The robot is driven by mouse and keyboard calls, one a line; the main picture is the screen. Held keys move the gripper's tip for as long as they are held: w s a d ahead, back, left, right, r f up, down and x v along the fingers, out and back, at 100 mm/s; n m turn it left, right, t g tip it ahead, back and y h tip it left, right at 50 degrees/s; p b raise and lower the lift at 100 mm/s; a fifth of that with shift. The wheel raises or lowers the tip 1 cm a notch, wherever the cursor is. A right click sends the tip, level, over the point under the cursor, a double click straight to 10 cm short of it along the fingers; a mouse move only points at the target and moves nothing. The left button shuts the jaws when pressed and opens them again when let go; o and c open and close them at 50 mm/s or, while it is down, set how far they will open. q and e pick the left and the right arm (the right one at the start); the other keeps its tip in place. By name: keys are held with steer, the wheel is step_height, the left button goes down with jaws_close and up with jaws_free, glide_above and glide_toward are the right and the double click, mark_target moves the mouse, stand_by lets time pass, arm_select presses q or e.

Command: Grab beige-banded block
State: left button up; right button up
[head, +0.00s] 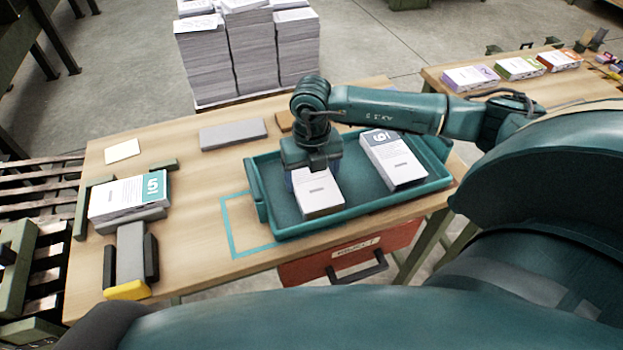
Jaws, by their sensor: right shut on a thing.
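A teal tray (360,220) sits on the wooden table and holds two white paper blocks. My right gripper (314,170) points down into the tray and is shut on the left block (319,198), covering its far end. The gripper hides much of that block, so I cannot tell its band colour; a bluish patch shows at its left side. The other block (398,165) lies to its right, with a dark blue numbered end away from me. A third block (122,194), with a teal numbered end, rests in a fixture at the table's left. My left gripper is not in view.
A grey slab (233,134) and a cream card (122,151) lie toward the back. A grey, black and yellow fixture (130,262) stands at front left. Paper stacks (250,55) rise behind. More blocks (520,68) lie on the right table. A red drawer (350,255) hangs below.

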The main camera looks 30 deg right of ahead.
steer(key=c, duration=0.3)
steer(key=shift+r, duration=0.1)
